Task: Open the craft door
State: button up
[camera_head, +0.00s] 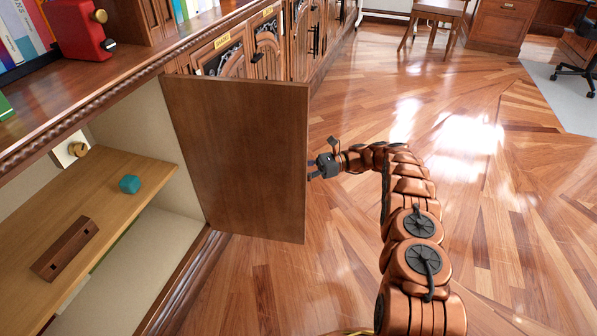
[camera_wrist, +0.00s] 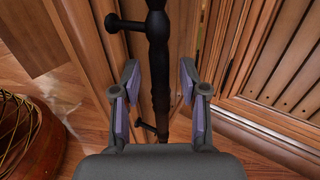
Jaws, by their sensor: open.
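A wooden cabinet door (camera_head: 240,155) stands swung out from the cabinet in the head view, its plain inner face toward the camera and the shelves beside it exposed. Any label on it is not visible. My gripper (camera_head: 312,169) is just past the door's free edge, on its outer side. In the wrist view, my gripper (camera_wrist: 158,75) is open, with one finger on each side of a black bar handle (camera_wrist: 158,50). The handle runs between the fingers, with gaps seen on both sides. Its mounts meet a wooden door face. The handle is hidden in the head view.
The open compartment has a wooden shelf (camera_head: 131,164) with a teal block (camera_head: 129,184) and a brown wooden block (camera_head: 65,249). More closed carved doors (camera_head: 268,55) line the cabinet beyond. A round basket (camera_wrist: 28,135) is at lower left in the wrist view. The wood floor (camera_head: 480,220) at right is clear.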

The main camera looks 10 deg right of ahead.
jog(key=shift+r, duration=5)
jog(key=shift+r, duration=0.1)
